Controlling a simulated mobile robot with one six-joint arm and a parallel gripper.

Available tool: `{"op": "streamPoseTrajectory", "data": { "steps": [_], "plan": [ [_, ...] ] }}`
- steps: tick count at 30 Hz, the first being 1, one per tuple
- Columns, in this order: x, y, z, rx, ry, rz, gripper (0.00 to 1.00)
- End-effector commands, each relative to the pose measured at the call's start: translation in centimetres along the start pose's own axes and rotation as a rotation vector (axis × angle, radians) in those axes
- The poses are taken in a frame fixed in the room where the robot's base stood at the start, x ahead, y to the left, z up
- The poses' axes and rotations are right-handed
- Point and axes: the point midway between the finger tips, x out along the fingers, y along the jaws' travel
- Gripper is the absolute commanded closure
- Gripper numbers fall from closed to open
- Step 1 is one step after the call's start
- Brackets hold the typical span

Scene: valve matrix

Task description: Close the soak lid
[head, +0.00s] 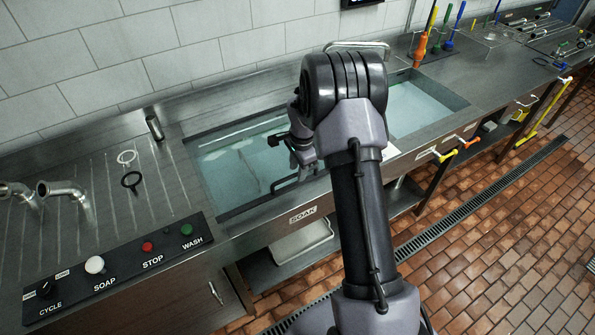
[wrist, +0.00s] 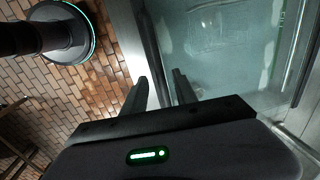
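The basin above the SOAK label (head: 302,215) has a dark rim and a pale, see-through surface (head: 225,170). I cannot tell whether this surface is the lid or water. A dark bar (head: 285,184) runs along its front right side, partly hidden by my arm. My gripper (head: 303,172) is over the basin's front right part. In the wrist view my gripper (wrist: 160,75) is open, with a gap between its fingers.
A second basin (head: 425,108) is to the right. A white tray (head: 300,243) sits on the shelf below. The tiled floor (head: 485,230) is clear at right.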

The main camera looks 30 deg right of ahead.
Motion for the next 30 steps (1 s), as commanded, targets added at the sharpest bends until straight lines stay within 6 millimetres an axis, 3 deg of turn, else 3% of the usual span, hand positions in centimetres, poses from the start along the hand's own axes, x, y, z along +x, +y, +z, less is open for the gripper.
{"op": "streamPoseTrajectory", "data": {
  "steps": [11,16,30],
  "plan": [
    [0.71,-0.01,0.01,0.0,0.0,0.0,0.68],
    [0.7,-0.01,0.01,0.0,0.0,0.0,1.0],
    [0.67,-0.02,0.0,0.0,0.0,0.0,1.0]
  ]
}}
